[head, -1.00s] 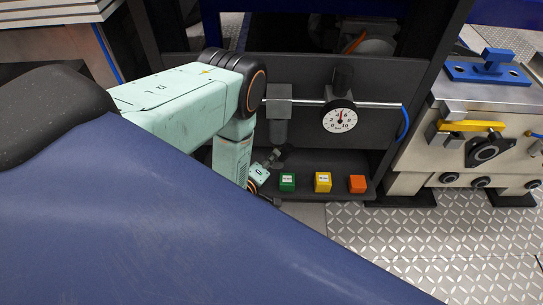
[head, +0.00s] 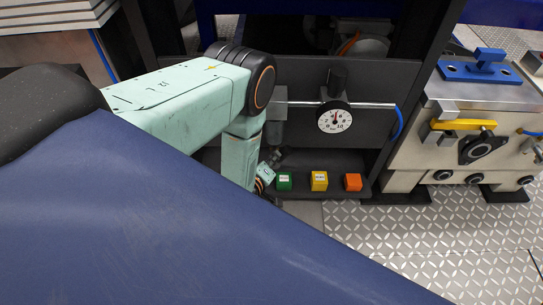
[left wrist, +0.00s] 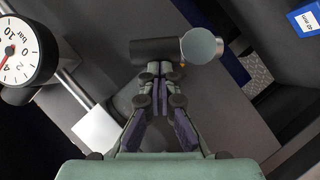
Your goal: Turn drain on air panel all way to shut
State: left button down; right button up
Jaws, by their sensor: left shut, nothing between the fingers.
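The air panel (head: 375,78) is a dark plate with a white dial gauge (head: 334,117), a pipe and a dark bowl (head: 275,134) under a grey block. The gauge also shows at the left of the left wrist view (left wrist: 20,55). My left gripper (head: 275,157) is low beside the bowl, partly hidden by my arm. In the left wrist view its fingers (left wrist: 160,82) are shut and empty, just below a dark cylinder (left wrist: 155,50) with a round grey end. I cannot tell for sure which part is the drain or whether the fingers touch it. My right gripper is out of view.
Green (head: 284,181), yellow (head: 319,181) and orange (head: 352,182) blocks sit on the ledge under the panel. A blue hose (head: 399,122) bends down at the pipe's right end. A pale machine (head: 470,130) with a yellow handle stands to the right. The plated floor in front is clear.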

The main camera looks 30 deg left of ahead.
pick_arm(q)
jog(key=m, duration=0.1)
jog(key=w+d+m+g+y, duration=0.1)
jog(key=d+m+g+p, duration=0.1)
jog(key=shift+w+d+f+y, duration=0.15)
jog(key=shift+w+d+y, duration=0.1)
jog(key=shift+y, duration=0.15)
jog(key=shift+w+d+f, duration=0.35)
jog(key=shift+d+f, duration=0.2)
jog(key=shift+f, duration=0.05)
jog(key=shift+w+d+f, duration=0.1)
jog(key=shift+f, duration=0.05)
dwell(0.5)
